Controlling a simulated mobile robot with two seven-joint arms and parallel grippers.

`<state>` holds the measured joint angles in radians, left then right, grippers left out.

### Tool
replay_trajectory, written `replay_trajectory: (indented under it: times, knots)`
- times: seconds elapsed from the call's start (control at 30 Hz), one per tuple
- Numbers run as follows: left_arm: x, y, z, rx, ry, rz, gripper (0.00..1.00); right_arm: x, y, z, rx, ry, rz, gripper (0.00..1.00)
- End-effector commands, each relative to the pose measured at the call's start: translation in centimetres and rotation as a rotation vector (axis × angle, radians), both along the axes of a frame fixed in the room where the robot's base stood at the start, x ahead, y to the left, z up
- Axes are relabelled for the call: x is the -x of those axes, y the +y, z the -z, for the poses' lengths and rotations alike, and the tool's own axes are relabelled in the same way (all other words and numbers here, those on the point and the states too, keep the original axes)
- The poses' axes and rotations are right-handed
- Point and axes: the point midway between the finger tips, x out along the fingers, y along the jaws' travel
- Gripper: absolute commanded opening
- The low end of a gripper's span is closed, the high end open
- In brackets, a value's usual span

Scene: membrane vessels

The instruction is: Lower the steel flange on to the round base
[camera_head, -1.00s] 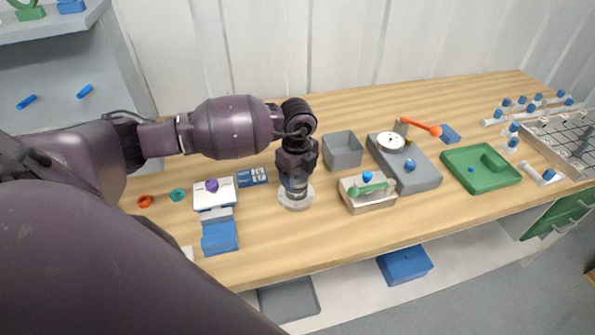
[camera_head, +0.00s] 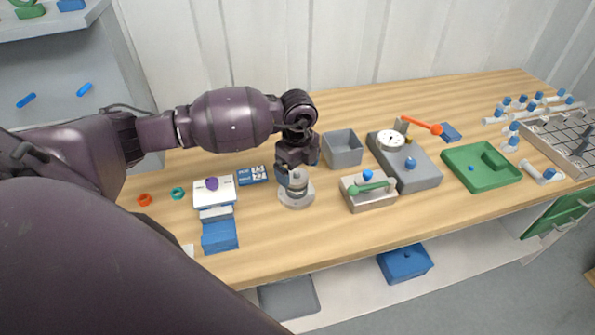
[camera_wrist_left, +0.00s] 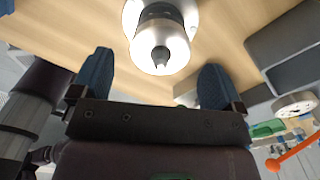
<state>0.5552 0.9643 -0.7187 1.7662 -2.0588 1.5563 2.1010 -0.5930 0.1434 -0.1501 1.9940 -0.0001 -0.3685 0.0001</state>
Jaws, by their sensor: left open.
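The round base (camera_head: 305,201) is a pale disc on the wooden bench. The steel flange (camera_head: 297,184) appears to be the bright metal piece standing upright on it, with a darker band below. In the left wrist view the steel flange (camera_wrist_left: 160,52) shows from above as a shiny round body with a dark stub in its middle. The round base (camera_wrist_left: 131,18) is partly hidden behind it. My left gripper (camera_head: 290,172) is just above and behind the flange. Its two blue-grey fingers are wide apart with nothing between them. My right gripper is not in view.
A grey open bin (camera_head: 343,150) stands close behind to the right. A white and blue box (camera_head: 215,195) is to the left. Bench in front of the base is clear.

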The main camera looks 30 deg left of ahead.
Motion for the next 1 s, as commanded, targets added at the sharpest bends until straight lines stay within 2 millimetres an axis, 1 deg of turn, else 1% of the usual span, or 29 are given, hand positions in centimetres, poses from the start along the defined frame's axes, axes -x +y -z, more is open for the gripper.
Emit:
replay_trajectory:
  times: [0.1, 0.3, 0.5, 0.7, 1.0]
  knots:
    - [-0.1, 0.1, -2.3, -0.002, -0.004, 0.000, 0.93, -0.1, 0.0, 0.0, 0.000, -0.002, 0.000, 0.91]
    - [-0.1, 0.0, -5.9, -0.001, -0.004, 0.001, 0.93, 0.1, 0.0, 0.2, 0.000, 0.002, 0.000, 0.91]
    - [-0.1, 0.0, -8.3, -0.002, -0.002, 0.000, 0.93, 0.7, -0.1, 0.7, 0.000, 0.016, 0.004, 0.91]
    - [0.0, 0.0, -9.1, -0.001, -0.002, 0.000, 0.93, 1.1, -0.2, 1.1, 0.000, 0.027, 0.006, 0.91]
    - [0.0, 0.0, -9.2, -0.001, -0.001, 0.000, 0.93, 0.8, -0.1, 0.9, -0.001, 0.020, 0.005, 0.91]
